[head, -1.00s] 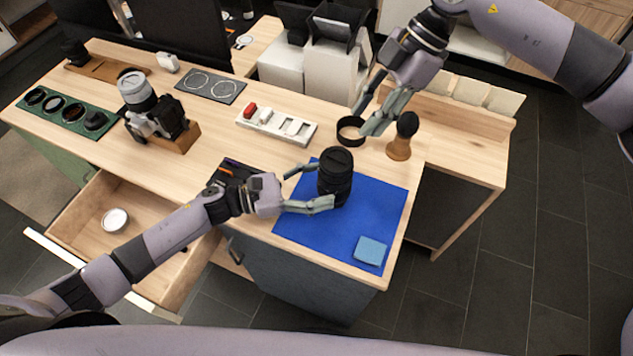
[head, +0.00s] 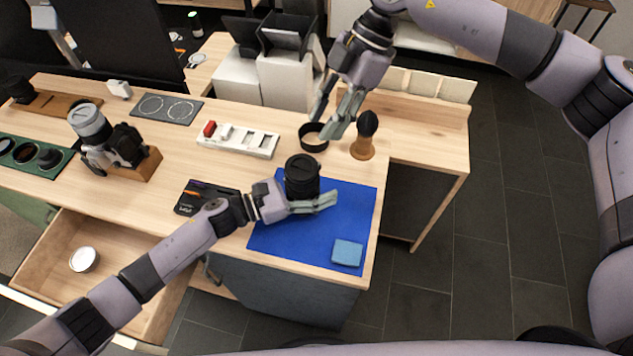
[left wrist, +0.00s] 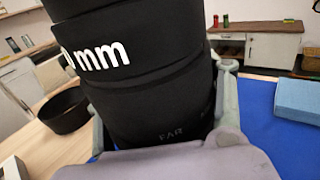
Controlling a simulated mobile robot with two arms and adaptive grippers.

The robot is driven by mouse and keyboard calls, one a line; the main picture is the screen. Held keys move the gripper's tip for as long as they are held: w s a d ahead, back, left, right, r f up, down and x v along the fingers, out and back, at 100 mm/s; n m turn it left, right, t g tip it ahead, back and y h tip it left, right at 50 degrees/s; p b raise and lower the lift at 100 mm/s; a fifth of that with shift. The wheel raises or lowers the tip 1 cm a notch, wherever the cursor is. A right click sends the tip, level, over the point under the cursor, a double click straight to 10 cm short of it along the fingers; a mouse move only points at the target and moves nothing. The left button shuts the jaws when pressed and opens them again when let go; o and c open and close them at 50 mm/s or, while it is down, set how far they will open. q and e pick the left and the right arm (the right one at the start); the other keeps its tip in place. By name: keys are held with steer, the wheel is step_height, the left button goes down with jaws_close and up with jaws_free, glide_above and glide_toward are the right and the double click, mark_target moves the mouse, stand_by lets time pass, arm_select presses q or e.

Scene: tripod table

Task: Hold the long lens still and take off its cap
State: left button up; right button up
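The long lens (head: 302,182) is black and stands upright on the blue mat (head: 285,238). Its dark cap (head: 302,162) is on the top end. My left gripper (head: 318,200) is around the lens low down, one finger passing in front; the far finger is hidden in the head view. In the left wrist view, the lens (left wrist: 155,75) fills the space between the fingers (left wrist: 165,120). I cannot tell whether both fingers press on it. My right gripper (head: 328,118) is open and empty, fingers pointing down, behind and to the right of the lens.
A black ring (head: 313,138) and a wooden-handled brush (head: 363,138) stand behind the mat. A white tray (head: 237,140) lies behind left. A blue cloth (head: 347,252) lies at the mat's front right. A camera (head: 110,145) and an open drawer (head: 110,262) are left.

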mark_target(301, 166)
arm_select(q)
steer(key=c, duration=1.3)
steer(key=shift+c, duration=0.3)
arm_select(e)
steer(key=shift+o, duration=1.2)
steer(key=shift+s+a+n+h, duration=0.2)
steer(key=shift+a+n+h, duration=0.1)
steer(key=shift+a+n, duration=0.1)
steer(key=o, duration=0.4)
steer(key=a+n+h, duration=0.1)
steer(key=n, duration=0.1)
steer(key=s+a+n+t+h, duration=0.1)
steer(key=a+n+h, duration=0.1)
steer(key=n, duration=0.1)
steer(key=shift+s+a+n, duration=0.15)
steer(key=shift+s+n, duration=0.15)
steer(key=shift+s, duration=0.1)
arm_select(q)
steer(key=shift+a, duration=0.1)
arm_select(e)
steer(key=shift+o, duration=1.2)
steer(key=shift+s+a+r+n+t+h, duration=0.15)
steer(key=shift+a+n+t+h, duration=0.5)
steer(key=shift+n, duration=0.45)
steer(key=shift+d+f, duration=0.15)
steer(key=shift+f, duration=4.3)
steer(key=shift+c, duration=0.4)
